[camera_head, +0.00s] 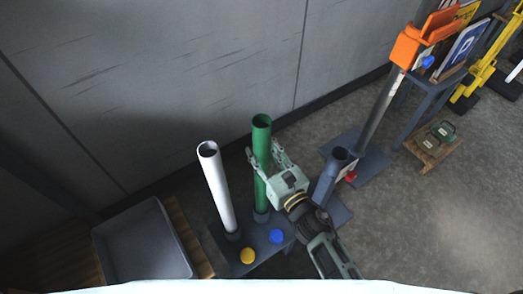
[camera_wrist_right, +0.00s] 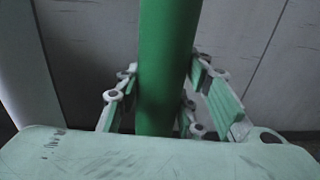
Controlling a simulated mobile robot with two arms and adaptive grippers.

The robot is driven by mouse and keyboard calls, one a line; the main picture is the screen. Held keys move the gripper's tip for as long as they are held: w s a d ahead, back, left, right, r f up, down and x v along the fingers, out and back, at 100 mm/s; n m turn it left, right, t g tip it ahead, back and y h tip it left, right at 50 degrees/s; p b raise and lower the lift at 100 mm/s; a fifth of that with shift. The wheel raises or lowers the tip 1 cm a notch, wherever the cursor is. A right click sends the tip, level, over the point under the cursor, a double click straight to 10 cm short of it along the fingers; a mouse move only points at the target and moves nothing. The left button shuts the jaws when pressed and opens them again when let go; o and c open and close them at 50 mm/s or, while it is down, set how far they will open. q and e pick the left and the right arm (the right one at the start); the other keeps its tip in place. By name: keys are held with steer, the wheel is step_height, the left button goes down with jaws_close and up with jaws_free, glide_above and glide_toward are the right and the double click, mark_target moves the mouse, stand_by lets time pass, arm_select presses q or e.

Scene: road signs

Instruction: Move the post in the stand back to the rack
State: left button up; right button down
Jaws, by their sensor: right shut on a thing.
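A green post (camera_head: 262,140) stands nearly upright, and its lower end meets a dark collar on the blue-grey rack (camera_head: 265,262). I cannot tell if it is fully seated there. My right gripper (camera_head: 264,158) is shut on the green post at its upper half; in the right wrist view the post (camera_wrist_right: 166,70) rises between the fingers (camera_wrist_right: 162,100). A white post (camera_head: 216,190) stands beside it in the rack. The stand's socket tube (camera_head: 329,182), with a red knob (camera_head: 351,176), is to the right with its top open. My left gripper is not in view.
A yellow disc (camera_head: 248,256) and a blue disc (camera_head: 276,236) are on the rack. A grey tray (camera_head: 140,240) lies on wood at left. A metal post with an orange head (camera_head: 408,50) and a sign table (camera_head: 428,88) stand at right. The wall is close behind.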

stand_by(0.5)
steer(key=c, duration=1.1)
jaws_free()
steer(key=shift+f, duration=0.25)
steer(key=v, duration=1.2)
